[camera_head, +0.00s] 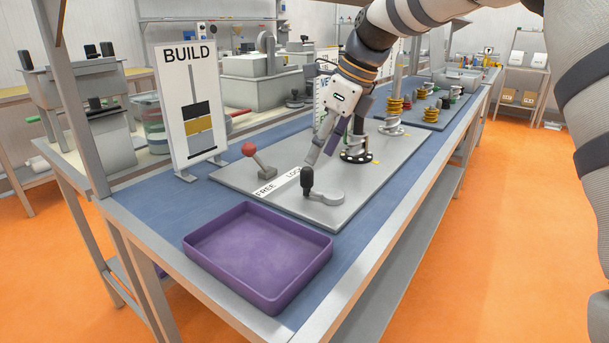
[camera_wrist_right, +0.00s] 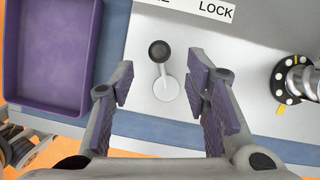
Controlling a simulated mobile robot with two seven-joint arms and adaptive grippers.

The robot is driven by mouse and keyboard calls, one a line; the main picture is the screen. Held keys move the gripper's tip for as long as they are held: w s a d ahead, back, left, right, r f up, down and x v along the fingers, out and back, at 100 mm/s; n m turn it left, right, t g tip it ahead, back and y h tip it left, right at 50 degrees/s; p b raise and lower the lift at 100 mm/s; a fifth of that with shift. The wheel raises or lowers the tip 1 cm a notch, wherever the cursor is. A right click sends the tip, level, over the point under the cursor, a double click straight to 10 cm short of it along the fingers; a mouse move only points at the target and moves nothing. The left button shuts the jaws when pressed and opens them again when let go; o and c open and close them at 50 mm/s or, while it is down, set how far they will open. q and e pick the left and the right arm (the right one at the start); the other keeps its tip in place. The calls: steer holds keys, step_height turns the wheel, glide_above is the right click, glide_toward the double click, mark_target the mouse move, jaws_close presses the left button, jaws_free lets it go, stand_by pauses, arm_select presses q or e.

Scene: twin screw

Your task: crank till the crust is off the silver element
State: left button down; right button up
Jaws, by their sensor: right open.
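The crank (camera_head: 325,197) is a grey arm with an upright black knob (camera_head: 307,179), on the grey plate near the tray. In the right wrist view the knob (camera_wrist_right: 160,51) lies just beyond and between my fingertips. My right gripper (camera_head: 322,155) is open and empty above the crank; its purple pads (camera_wrist_right: 162,82) stand apart on both sides of it. A silver screw-like element (camera_head: 356,143) stands on a black dotted disc behind; its edge shows in the wrist view (camera_wrist_right: 304,82). I cannot make out crust on it. My left gripper is not in view.
A red-knobbed lever (camera_head: 262,165) stands beside the FREE and LOCK label (camera_head: 278,181). A purple tray (camera_head: 220,270), empty, is at the bench front. A BUILD sign (camera_head: 190,105) stands at left. Spiral parts (camera_head: 396,104) stand farther back.

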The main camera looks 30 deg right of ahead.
mark_target(310, 168)
steer(key=x, duration=0.7)
steer(key=shift+a+f, duration=0.1)
steer(key=shift+f, duration=0.15)
steer(key=shift+c, duration=0.3)
jaws_close()
